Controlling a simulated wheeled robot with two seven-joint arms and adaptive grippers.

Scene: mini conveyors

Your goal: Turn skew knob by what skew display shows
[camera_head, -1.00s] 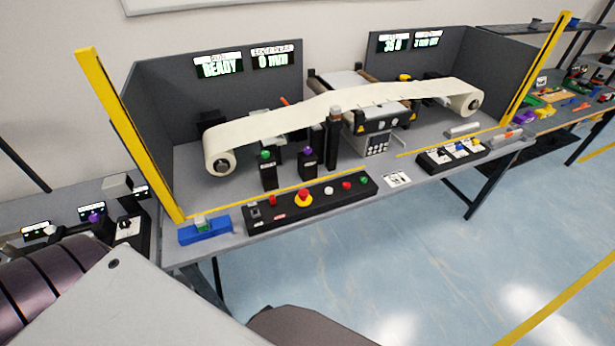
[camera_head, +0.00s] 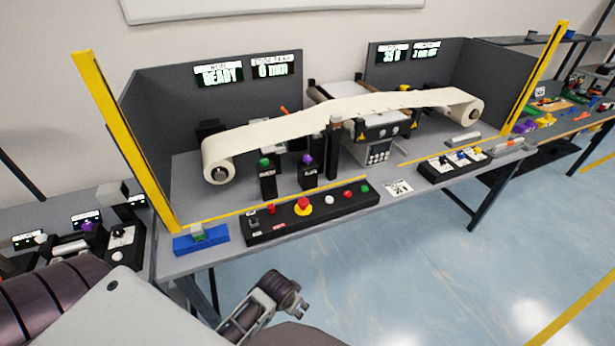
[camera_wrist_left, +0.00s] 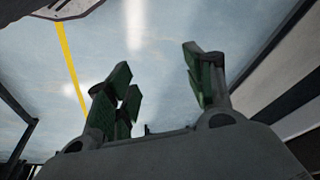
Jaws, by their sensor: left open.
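Two black posts stand at the front of the conveyor bench, one with a green knob (camera_head: 265,161) and one with a purple knob (camera_head: 308,159). Their labels are too small to read, so I cannot tell which is the skew knob. On the grey back panel, a left display (camera_head: 218,72) reads READY; the display beside it (camera_head: 275,66) seems to show 0 and a unit. Which display is for skew is not legible. My left gripper (camera_head: 295,296) is open and empty, over the floor in front of the bench; its green-padded fingers (camera_wrist_left: 157,90) show in the left wrist view. My right gripper is not visible.
A white web runs between two rolls (camera_head: 219,172) above the bench. A black button panel (camera_head: 312,211) and a blue block (camera_head: 201,240) line the front edge. Yellow posts (camera_head: 125,140) stand at the bench ends. The floor in front is clear.

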